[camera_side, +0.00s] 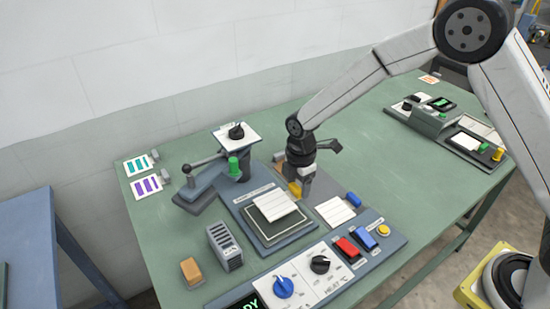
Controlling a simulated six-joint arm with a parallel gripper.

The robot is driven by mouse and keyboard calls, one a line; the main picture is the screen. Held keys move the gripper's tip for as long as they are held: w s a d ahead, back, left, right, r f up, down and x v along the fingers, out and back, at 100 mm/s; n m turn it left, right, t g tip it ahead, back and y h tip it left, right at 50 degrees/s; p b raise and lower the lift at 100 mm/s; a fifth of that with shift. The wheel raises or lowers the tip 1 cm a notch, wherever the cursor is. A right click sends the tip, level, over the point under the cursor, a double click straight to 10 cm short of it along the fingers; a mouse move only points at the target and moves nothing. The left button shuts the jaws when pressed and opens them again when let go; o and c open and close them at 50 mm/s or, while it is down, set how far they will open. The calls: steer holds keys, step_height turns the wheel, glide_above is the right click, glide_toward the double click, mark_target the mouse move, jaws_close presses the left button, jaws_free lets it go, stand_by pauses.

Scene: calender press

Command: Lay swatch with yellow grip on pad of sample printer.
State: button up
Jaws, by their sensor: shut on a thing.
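My gripper (299,191) is shut on the yellow grip (294,188) at the back right of a white swatch (273,206). The swatch is over the back part of the dark, pale-edged pad (268,232) of the sample printer (241,208). It sits a little askew to the pad; I cannot tell whether it touches it. The front of the pad is bare. A second white swatch (333,211) with a blue grip (354,200) lies on the table to the right.
A press arm with a green handle (234,166) stands swung aside at the left. A control panel (325,265) with knobs and switches lies in front. A grey slotted block (224,246) and an orange block (191,271) stand front left.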

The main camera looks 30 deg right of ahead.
steer(key=shift+f, duration=1.65)
stand_by(1.7)
steer(key=o, duration=1.2)
steer(key=shift+o, duration=0.2)
steer(key=shift+r, duration=0.1)
steer(key=shift+r, duration=3.4)
steer(key=s+d+r+m+t, duration=0.1)
steer(key=s+d+r+m, duration=0.1)
steer(key=s+d+m, duration=0.3)
steer(key=s+d+r+m+t, duration=0.1)
steer(key=s+d+m, duration=0.5)
steer(key=s+m, duration=0.7)
steer(key=shift+d+r+t, duration=0.15)
steer(key=shift+r+t, duration=0.15)
steer(key=shift+r, duration=0.3)
